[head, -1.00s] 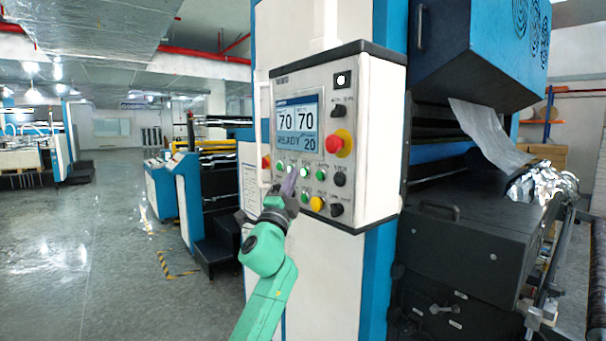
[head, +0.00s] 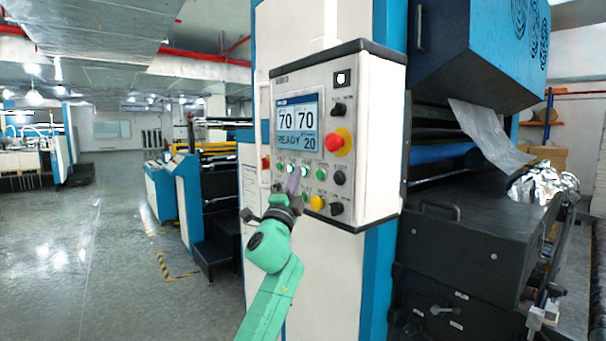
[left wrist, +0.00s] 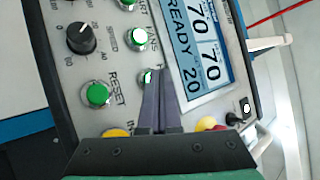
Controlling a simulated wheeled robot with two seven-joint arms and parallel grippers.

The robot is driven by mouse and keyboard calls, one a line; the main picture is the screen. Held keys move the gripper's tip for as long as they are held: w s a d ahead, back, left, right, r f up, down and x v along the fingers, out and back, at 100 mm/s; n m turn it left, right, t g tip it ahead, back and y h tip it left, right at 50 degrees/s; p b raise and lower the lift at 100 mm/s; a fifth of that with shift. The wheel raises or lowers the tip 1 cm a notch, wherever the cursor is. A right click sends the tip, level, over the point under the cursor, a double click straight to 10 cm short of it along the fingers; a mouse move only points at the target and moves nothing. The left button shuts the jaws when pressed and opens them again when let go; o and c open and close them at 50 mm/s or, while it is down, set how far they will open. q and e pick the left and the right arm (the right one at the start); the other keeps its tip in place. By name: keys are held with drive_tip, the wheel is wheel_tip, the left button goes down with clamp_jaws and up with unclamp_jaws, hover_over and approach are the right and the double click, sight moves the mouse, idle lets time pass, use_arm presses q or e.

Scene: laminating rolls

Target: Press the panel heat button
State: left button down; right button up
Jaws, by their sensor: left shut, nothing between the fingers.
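The control panel (head: 330,125) is a white box on a machine column, with a screen (head: 298,122) reading 70, 70, READY and 20. Below the screen is a row of green buttons (head: 280,170); two near the fingertips look lit. Their labels are too small to tell which is panel heat. My left gripper (head: 294,178) is shut and empty, its fingertips at the button row. In the left wrist view the fingertips (left wrist: 157,76) partly cover a small lit button (left wrist: 146,76); contact cannot be told. Another lit green button (left wrist: 138,38) is beside it. My right gripper is out of view.
A red emergency button (head: 337,142), black knobs and a yellow button (head: 317,203) are close by on the panel. The green RESET button (left wrist: 97,94) is near my fingers. A handle bar (head: 264,135) stands at the panel's left edge. Open floor lies left.

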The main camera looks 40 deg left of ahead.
use_arm(q)
drive_tip(key=shift+w, duration=0.15)
idle(0.5)
drive_tip(key=shift+s+a, duration=0.15)
drive_tip(key=shift+s, duration=0.65)
drive_tip(key=shift+p, duration=0.3)
drive_tip(key=s, duration=0.2)
drive_tip(key=s+a+p, duration=0.1)
drive_tip(key=s, duration=0.1)
drive_tip(key=shift+s+a, duration=0.2)
drive_tip(key=shift+s, duration=0.2)
